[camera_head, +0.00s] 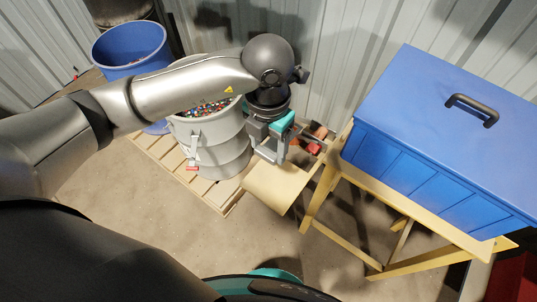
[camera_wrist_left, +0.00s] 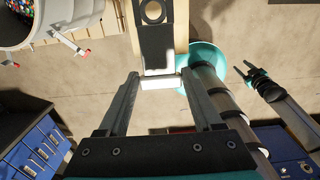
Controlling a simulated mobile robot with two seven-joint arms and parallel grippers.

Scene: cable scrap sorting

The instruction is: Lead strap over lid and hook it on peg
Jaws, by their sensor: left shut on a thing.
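The blue box with a flat blue lid (camera_head: 425,105) and black handle (camera_head: 472,108) stands at the right in the head view. My left gripper (camera_head: 270,155) points down left of it, beside the table's left end. In the left wrist view its fingers (camera_wrist_left: 160,78) reach up the picture and are shut on a pale piece (camera_wrist_left: 160,83). A dark strip (camera_wrist_left: 156,48) with a ring runs from there to the top edge; I cannot tell if it is the strap. My right gripper (camera_wrist_left: 250,73) shows small in the wrist view, its fingers apart and empty. I cannot make out the peg.
A yellow wooden table (camera_head: 360,178) carries the box. A tan panel (camera_head: 275,187) and a red part (camera_head: 316,140) sit at its left end. A grey drum (camera_head: 215,155) of coloured scrap stands on a pallet (camera_head: 160,150), with a blue tub (camera_head: 130,45) behind. Floor in front is clear.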

